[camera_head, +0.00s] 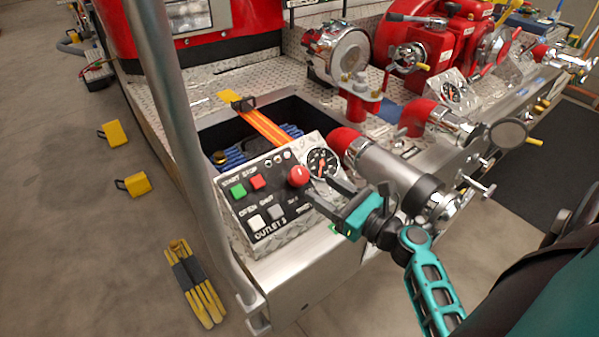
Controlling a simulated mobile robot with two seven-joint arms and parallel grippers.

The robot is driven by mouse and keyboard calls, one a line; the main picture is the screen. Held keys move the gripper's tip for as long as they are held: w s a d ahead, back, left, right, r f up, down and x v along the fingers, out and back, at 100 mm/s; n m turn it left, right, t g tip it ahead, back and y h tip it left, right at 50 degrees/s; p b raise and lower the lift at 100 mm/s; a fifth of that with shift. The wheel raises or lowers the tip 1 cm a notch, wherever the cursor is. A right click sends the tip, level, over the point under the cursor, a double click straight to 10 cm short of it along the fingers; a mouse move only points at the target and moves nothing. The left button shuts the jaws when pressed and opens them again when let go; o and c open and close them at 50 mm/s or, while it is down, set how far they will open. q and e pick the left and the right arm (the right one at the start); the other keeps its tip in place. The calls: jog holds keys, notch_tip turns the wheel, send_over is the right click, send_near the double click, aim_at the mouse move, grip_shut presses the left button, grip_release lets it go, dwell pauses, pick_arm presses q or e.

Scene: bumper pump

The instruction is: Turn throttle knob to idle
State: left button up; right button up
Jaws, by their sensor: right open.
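The throttle knob (298,176) is a round red knob on the right part of the black control panel (262,220). The panel also bears a green start button (238,191), a red stop button (257,182), a white and a grey outlet button, and a round gauge (322,162). My right gripper (318,190) reaches in from the lower right, its open fingers pointing left at the knob. The fingertips are very close to the knob; I cannot tell whether they touch it. The knob's markings are partly hidden by the fingers. My left gripper is not in view.
A capped chrome outlet pipe (385,172) juts out just behind my right gripper. A grey vertical rail (183,130) stands left of the panel. Behind the panel is an open bin (232,121) with an orange strap. Yellow chocks (115,133) lie on the floor at left.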

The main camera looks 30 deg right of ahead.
aim_at(304, 178)
jog(key=x, duration=0.7)
jog(key=shift+w+a, duration=0.15)
jog(key=shift+w, duration=0.25)
jog(key=shift+c, duration=0.3)
jog(key=shift+c, duration=0.8)
jog(key=c, duration=0.5)
